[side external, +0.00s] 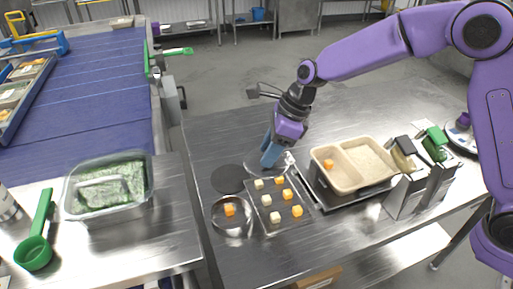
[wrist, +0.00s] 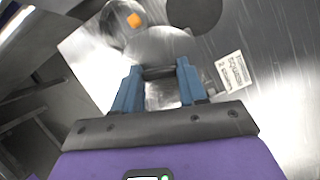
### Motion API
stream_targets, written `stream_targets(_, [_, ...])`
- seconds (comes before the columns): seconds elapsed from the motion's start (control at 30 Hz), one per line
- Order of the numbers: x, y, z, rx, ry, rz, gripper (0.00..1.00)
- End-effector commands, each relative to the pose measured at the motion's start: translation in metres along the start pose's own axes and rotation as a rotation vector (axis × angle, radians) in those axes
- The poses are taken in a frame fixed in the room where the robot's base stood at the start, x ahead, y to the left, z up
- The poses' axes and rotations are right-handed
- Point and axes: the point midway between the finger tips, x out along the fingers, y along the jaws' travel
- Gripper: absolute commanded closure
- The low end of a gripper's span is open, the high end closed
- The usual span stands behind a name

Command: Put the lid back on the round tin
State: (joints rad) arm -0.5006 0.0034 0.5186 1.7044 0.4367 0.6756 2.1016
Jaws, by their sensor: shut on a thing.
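The round tin (side external: 231,232) stands open on the steel table with an orange cube (side external: 229,210) inside. It also shows at the top of the wrist view (wrist: 113,30). My gripper (side external: 268,160) is low over the table, behind and right of the tin. In the wrist view my gripper (wrist: 158,78) is shut on the lid's dark handle (wrist: 158,72). The shiny grey lid (wrist: 160,42) extends beyond the fingertips, apart from the tin's middle. In the side view the lid blends with the steel; I cannot tell its height above the table.
A dark round disc (side external: 228,179) lies behind the tin. A clear tray (side external: 262,222) of white and orange cubes is right of the tin. A beige two-compartment container (side external: 362,183) is farther right. A printed card (wrist: 233,70) lies near my gripper. A conveyor (side external: 90,75) runs at left.

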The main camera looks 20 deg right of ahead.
Motion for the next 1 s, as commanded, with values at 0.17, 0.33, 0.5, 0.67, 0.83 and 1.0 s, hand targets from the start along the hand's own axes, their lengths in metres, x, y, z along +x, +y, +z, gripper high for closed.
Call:
stream_targets(0.17, [-0.005,0.009,-0.002,-0.014,-0.001,0.005,0.89])
stream_targets(0.33, [0.015,0.028,0.024,-0.118,-0.004,0.047,0.89])
stream_targets(0.5, [0.04,0.051,0.053,-0.244,-0.01,0.094,0.89])
stream_targets(0.67, [0.053,0.065,0.068,-0.31,-0.017,0.118,0.89])
stream_targets(0.83, [0.06,0.067,0.068,-0.321,-0.017,0.124,0.89])
stream_targets(1.0, [0.072,0.067,0.062,-0.32,-0.015,0.124,0.89])
